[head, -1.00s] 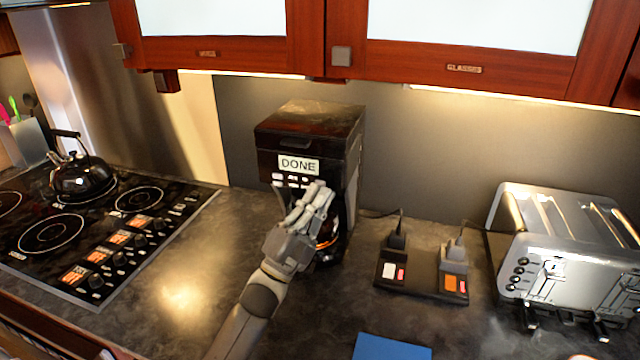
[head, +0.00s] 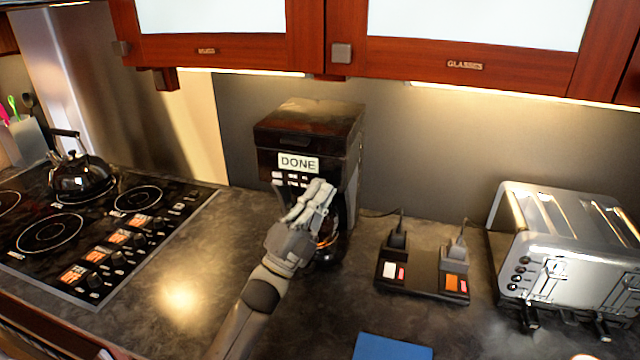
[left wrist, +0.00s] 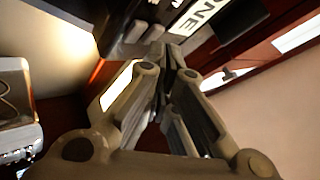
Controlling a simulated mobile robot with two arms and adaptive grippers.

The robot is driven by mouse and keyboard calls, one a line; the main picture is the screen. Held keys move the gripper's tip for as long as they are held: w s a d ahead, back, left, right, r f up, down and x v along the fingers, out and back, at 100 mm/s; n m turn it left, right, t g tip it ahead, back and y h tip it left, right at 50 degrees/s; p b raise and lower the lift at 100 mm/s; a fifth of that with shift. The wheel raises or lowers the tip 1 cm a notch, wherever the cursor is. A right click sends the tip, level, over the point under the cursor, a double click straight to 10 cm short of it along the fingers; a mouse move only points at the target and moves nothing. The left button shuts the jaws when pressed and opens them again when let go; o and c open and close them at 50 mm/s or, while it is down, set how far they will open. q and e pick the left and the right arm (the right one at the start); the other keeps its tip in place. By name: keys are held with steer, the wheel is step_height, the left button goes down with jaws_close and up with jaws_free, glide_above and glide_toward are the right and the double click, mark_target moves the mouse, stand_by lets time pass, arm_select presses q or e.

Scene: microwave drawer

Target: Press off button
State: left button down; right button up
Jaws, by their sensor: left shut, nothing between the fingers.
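A dark coffee maker (head: 308,128) stands at the back of the counter with a white "DONE" label on its front. Small light buttons (head: 290,179) sit in a panel below the label. My left gripper (head: 322,190) is shut and empty, at the right side of this panel, in front of the machine. In the left wrist view the shut fingers (left wrist: 172,62) point at the panel's edge beside the "DONE" label (left wrist: 200,12). I cannot tell whether the fingertips touch a button. They hide part of the panel's right side and the carafe. My right gripper is not in view.
A stovetop with a kettle (head: 82,178) is at the left. A black switch box (head: 424,277) with plugs and a steel toaster (head: 560,250) stand at the right. A blue item (head: 392,347) lies at the front. Wooden cabinets (head: 465,66) hang above.

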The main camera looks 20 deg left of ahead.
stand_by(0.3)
arm_select(q)
steer(key=shift+w, duration=0.25)
stand_by(0.4)
steer(key=shift+s, duration=0.75)
steer(key=shift+s, duration=0.1)
steer(key=shift+s+a+p, duration=0.1)
steer(key=shift+s+p, duration=0.8)
steer(key=shift+s, duration=1.5)
